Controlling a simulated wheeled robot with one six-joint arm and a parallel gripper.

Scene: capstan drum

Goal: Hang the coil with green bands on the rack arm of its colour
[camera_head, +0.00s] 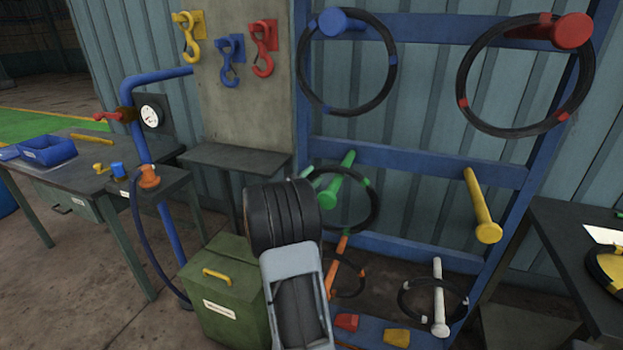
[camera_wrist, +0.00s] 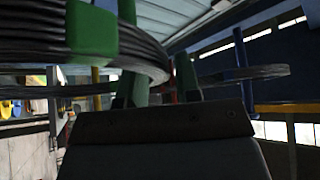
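The coil with green bands (camera_head: 377,212) is at the rack's middle level in the head view. Its ring appears to pass around the green rack arm (camera_head: 337,186); whether its weight rests there is unclear. In the wrist view a black coil with a green band (camera_wrist: 92,30) crosses the upper left, very close to the camera. My gripper (camera_wrist: 155,105) shows as a dark body low in the wrist view, just below this coil. Its fingertips are not clear, so I cannot tell whether it grips the coil. My arm hides the gripper in the head view.
Blue-banded (camera_head: 392,80) and red-banded (camera_head: 465,100) coils hang above. The yellow arm (camera_head: 482,208) is bare. Orange (camera_head: 359,282) and white (camera_head: 404,300) coils hang below. A green box (camera_head: 225,295) stands left of my arm; a dark table (camera_head: 565,240) stands right.

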